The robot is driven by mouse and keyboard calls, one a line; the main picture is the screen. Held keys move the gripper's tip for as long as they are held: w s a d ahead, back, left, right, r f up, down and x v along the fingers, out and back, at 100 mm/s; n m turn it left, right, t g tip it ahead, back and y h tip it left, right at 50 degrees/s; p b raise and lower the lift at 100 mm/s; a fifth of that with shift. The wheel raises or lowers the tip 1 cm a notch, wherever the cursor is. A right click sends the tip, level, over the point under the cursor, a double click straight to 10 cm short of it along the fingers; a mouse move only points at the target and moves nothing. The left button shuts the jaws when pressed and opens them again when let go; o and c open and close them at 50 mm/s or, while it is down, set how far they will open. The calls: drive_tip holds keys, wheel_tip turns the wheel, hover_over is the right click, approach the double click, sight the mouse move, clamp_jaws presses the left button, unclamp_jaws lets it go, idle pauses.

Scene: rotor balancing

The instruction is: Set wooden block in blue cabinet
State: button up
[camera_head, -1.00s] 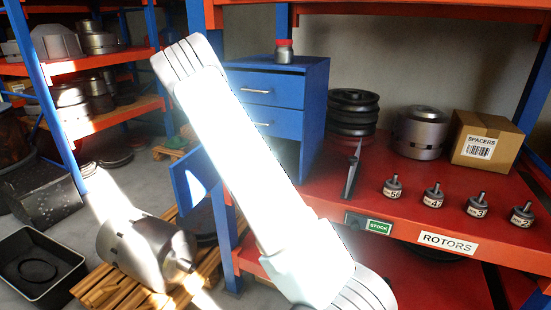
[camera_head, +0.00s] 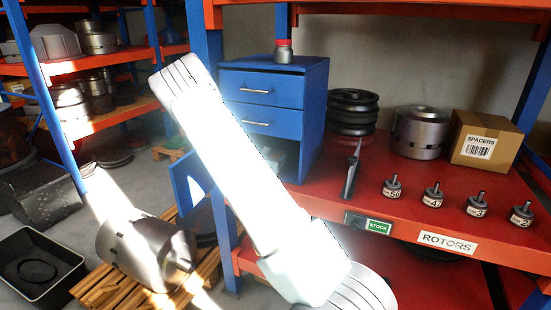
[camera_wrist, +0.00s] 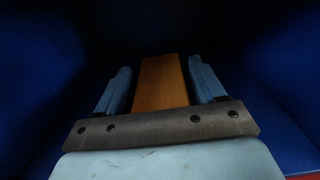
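The wooden block (camera_wrist: 160,82), orange-brown and oblong, lies between the two blue fingers of my gripper (camera_wrist: 160,72) in the wrist view. A narrow dark strip shows on each side of it, and I cannot tell whether the fingers touch it. Dark blue walls surround the gripper. The blue cabinet (camera_head: 312,100) stands on the red bench in the head view, with two drawers above an open compartment. Its blue door (camera_head: 187,185) hangs open at the left. My arm crosses in front and hides part of the compartment. My gripper and the block are hidden in the head view.
A red-capped jar (camera_head: 284,51) stands on the cabinet. Black discs (camera_head: 352,112), a metal rotor (camera_head: 419,132) and a spacers box (camera_head: 486,140) stand to its right. Several small labelled rotors line the bench front. A large rotor (camera_head: 145,252) lies on a pallet below.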

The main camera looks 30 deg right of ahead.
drive_tip(key=shift+o, duration=1.1)
drive_tip(key=v, duration=1.1)
drive_tip(key=shift+s+a, duration=0.25)
drive_tip(key=shift+a, duration=0.05)
drive_tip(key=s+d+r+m+g+y, duration=0.3)
drive_tip(key=s+r+m+g, duration=0.8)
drive_tip(key=s+r+m, duration=0.45)
drive_tip(key=s+a+r+m+t+y, duration=0.2)
drive_tip(key=s+a+r+m+y, duration=0.3)
drive_tip(key=s+a, duration=0.3)
drive_tip(key=s+a+r+m+t+y, duration=0.3)
drive_tip(key=s+a+r+m+y, duration=0.2)
drive_tip(key=s+a, duration=0.4)
drive_tip(key=s+r+y, duration=0.1)
drive_tip(key=s, duration=0.3)
drive_tip(key=shift+a+t, duration=0.3)
drive_tip(key=shift+s+r, duration=0.1)
